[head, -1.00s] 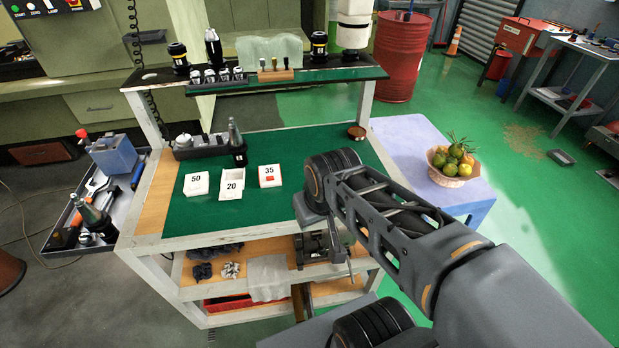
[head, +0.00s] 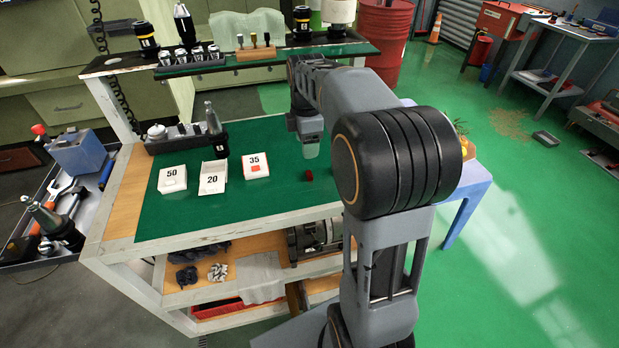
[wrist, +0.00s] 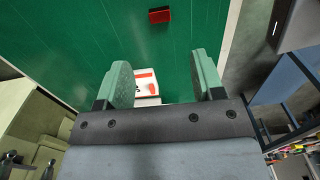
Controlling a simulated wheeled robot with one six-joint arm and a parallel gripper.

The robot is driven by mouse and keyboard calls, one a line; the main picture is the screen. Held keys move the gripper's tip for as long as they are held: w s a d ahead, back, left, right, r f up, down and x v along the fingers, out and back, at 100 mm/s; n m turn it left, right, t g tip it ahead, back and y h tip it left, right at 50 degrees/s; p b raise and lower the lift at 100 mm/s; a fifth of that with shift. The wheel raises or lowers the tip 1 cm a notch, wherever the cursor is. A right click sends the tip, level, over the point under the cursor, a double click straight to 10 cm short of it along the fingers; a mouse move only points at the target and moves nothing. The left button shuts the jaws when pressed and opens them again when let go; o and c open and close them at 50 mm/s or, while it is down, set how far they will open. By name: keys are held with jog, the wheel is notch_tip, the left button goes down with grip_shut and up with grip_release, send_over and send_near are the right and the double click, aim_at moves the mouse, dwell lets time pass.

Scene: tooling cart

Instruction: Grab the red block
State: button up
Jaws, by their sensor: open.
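A small dark red block (head: 309,174) lies on the green mat (head: 210,215), right of the box marked 35. It also shows at the top of the wrist view (wrist: 160,15), beyond my fingertips. My gripper (head: 311,150) points down over the mat close to the block, on its far side in the head view. In the wrist view my gripper (wrist: 163,72) is open with nothing held between its two green fingers. A white box with an orange-red patch (wrist: 146,82) shows past the left finger, partly hidden by it.
White boxes marked 50 (head: 172,180), 20 (head: 213,178) and 35 (head: 256,166) stand on the mat. A raised shelf (head: 225,62) with tool holders runs along the back. The mat's front area is clear.

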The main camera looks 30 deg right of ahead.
aim_at(308, 174)
jog(key=shift+s+d+f+b, duration=0.1)
jog(key=shift+f+b, duration=0.3)
jog(key=shift+f, duration=4.8)
jog(key=shift+c, duration=0.4)
jog(key=c, duration=0.9)
